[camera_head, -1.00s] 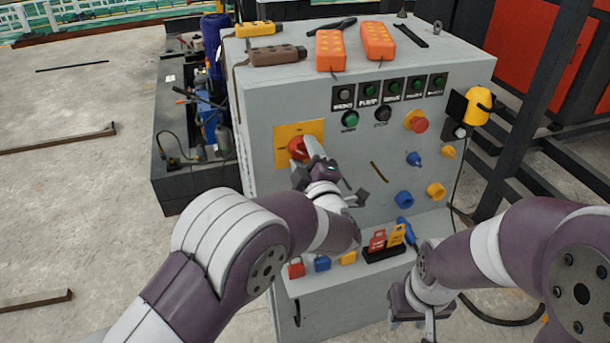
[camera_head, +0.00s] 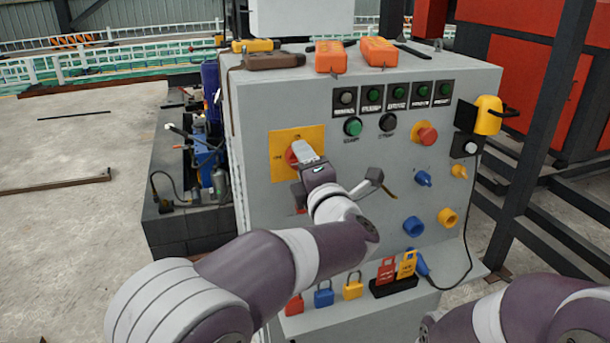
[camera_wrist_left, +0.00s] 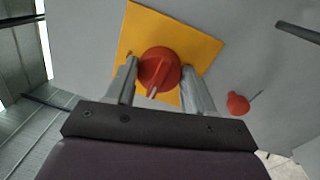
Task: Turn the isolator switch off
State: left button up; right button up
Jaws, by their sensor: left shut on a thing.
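The isolator switch is a red rotary knob (camera_head: 293,154) on a yellow square plate (camera_head: 283,170) at the upper left of the grey cabinet's front. My left gripper (camera_head: 303,153) is at the knob and hides part of it in the head view. In the left wrist view the red knob (camera_wrist_left: 159,70) sits between the two fingers of my left gripper (camera_wrist_left: 160,82), which is shut on it. The yellow plate (camera_wrist_left: 198,45) lies behind. My right arm enters at the lower right of the head view, and its gripper is out of the frame.
The grey cabinet (camera_head: 270,220) also bears push buttons, a red stop button (camera_head: 427,135) and blue and yellow knobs. Orange pendants (camera_head: 380,51) lie on top. Dark steel posts (camera_head: 545,130) stand to the right.

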dwell(0.3)
pick_arm(q)
jog(key=shift+f, duration=0.1)
jog(key=o, duration=1)
jog(key=v, duration=1.2)
jog(key=shift+s+d+b, duration=0.1)
jog(key=shift+s+b, duration=0.25)
jog(key=shift+b, duration=0.05)
